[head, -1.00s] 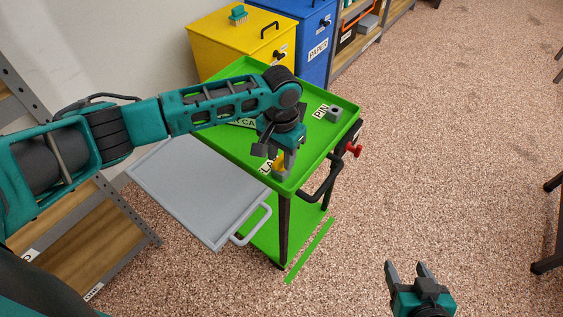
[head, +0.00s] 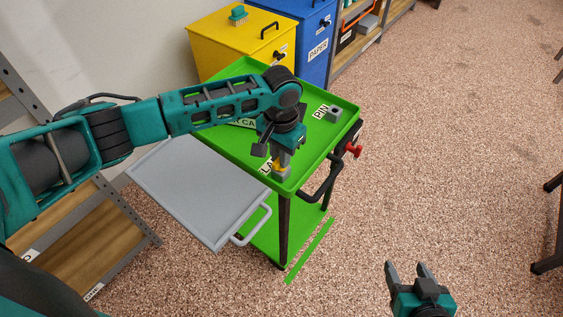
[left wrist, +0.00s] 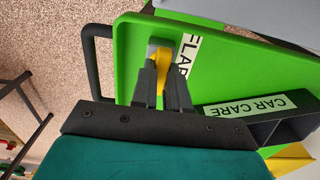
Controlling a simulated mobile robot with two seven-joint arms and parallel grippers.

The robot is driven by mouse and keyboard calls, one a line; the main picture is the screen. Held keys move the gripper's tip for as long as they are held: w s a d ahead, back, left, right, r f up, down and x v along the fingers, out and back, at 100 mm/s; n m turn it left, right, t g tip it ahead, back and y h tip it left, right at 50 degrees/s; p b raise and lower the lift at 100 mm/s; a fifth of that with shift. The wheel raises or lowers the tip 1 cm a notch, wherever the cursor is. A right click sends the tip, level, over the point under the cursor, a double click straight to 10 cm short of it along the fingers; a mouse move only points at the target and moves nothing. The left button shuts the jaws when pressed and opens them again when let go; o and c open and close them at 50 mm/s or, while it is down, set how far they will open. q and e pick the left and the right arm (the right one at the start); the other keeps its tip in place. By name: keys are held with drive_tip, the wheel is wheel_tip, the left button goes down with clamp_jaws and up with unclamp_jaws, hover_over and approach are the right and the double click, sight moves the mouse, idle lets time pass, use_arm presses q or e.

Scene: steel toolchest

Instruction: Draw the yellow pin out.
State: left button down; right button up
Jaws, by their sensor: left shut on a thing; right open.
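The yellow pin (head: 279,166) stands at the near corner of the green cart top (head: 325,151), at a small grey block (head: 282,174). In the left wrist view the pin (left wrist: 162,72) shows between my left fingers, with the grey block (left wrist: 160,43) just beyond it. My left gripper (head: 279,160) points down from above and is shut on the yellow pin. How deep the pin sits in the block is hidden. My right gripper (head: 408,270) is open and empty, over the floor at the lower right, away from the cart.
Another grey block with a hole (head: 333,114) stands by the PIN label (head: 320,111). A red knob (head: 354,150) and a black handle (head: 322,186) are on the cart's right side. Yellow (head: 222,45) and blue (head: 300,42) bins stand behind.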

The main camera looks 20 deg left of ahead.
use_arm(q)
drive_tip(key=shift+r+p, duration=0.6)
drive_tip(key=shift+p, duration=0.4)
idle(0.4)
drive_tip(key=shift+r+p, duration=0.95)
drive_tip(key=shift+p, duration=0.1)
drive_tip(key=shift+r, duration=0.95)
drive_tip(key=shift+s, duration=0.1)
